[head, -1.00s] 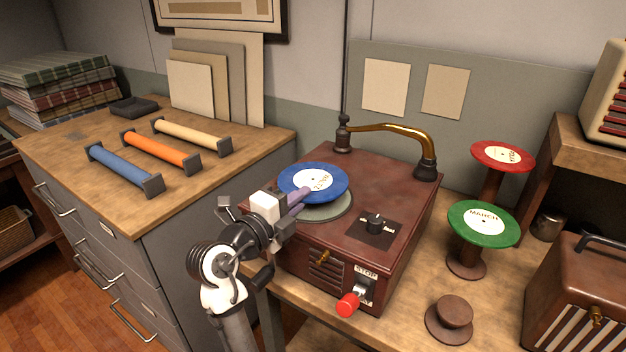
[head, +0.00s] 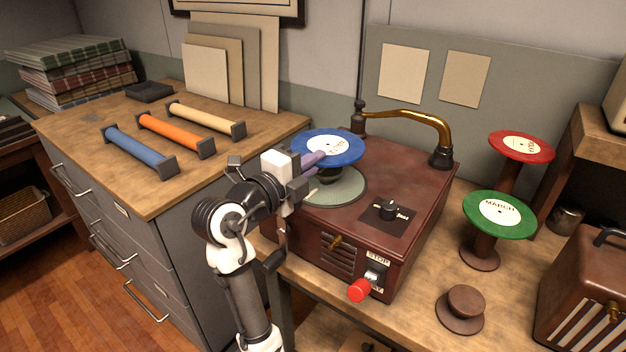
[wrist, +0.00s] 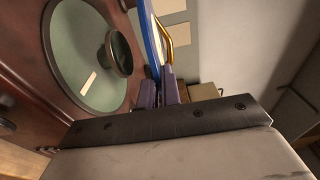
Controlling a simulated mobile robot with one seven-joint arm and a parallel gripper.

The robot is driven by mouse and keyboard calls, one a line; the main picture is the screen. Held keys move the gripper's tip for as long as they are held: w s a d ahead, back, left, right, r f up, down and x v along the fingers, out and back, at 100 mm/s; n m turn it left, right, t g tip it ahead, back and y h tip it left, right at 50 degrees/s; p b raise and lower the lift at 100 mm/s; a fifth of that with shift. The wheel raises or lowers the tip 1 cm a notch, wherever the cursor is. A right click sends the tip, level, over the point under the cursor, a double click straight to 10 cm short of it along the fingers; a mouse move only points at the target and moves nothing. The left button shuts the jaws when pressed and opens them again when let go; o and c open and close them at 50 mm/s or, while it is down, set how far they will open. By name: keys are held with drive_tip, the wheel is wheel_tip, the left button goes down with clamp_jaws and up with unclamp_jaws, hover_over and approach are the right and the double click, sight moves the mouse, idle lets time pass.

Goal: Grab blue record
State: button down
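The blue record (head: 350,148), with a white label, is held roughly level above the turntable platter (head: 340,192). In the wrist view the blue record (wrist: 149,38) is seen nearly edge-on, its edge between my purple fingertips. My gripper (head: 318,159) is shut on the record's near left edge. In the wrist view my gripper (wrist: 159,88) hides part of the record. A gap shows between record and platter, with the dark round centre piece (wrist: 119,53) standing on the platter below.
The brass tone arm (head: 410,115) curves behind the platter on the brown record player (head: 405,170). The green record (head: 475,209) and red record (head: 510,137) rest on stands to the right, beside an empty stand (head: 462,305). A cabinet with coloured bars is left.

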wheel_tip(320, 180, up, 15)
drive_tip(key=b, duration=0.1)
drive_tip(key=shift+r+b, duration=0.2)
drive_tip(key=shift+b, duration=0.2)
